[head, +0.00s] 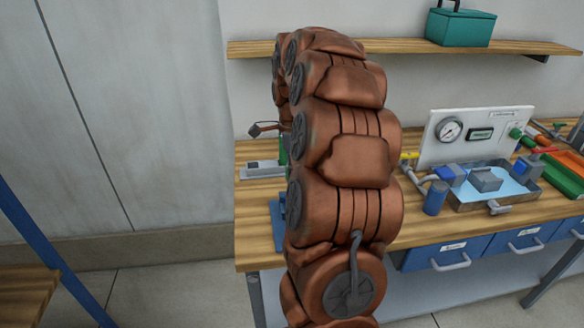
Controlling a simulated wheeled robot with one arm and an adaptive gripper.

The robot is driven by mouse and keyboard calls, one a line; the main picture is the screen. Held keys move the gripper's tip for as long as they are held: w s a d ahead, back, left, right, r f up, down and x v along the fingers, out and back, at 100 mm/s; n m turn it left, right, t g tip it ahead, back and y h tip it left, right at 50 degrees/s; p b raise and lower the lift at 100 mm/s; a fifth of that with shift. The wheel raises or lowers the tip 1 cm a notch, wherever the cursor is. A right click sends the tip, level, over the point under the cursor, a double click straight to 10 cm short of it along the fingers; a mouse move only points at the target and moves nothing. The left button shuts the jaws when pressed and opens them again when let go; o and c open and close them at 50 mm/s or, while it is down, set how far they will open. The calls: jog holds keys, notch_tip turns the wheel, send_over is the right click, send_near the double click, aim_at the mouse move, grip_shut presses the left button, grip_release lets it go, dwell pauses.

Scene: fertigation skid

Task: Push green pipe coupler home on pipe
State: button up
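A green fitting (516,133) sits at the right edge of the white gauge panel, on a pipe that runs right. It may be the green pipe coupler, but it is too small to tell how far it sits on the pipe. A sliver of another green thing (283,155) shows at the left edge of my arm, mostly hidden. My copper-coloured arm rises through the middle of the view and bends over at the top. My gripper is not visible; the arm hides much of the bench's left part.
The wooden workbench (440,237) carries a white panel (470,150) with a gauge, a water-filled tray (490,203) and a blue canister (435,198). A green bin (560,176) is at right. Above, a shelf (390,46) holds a teal toolbox (460,27).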

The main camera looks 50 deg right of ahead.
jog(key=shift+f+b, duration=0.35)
jog(key=shift+b, duration=0.45)
dwell(0.6)
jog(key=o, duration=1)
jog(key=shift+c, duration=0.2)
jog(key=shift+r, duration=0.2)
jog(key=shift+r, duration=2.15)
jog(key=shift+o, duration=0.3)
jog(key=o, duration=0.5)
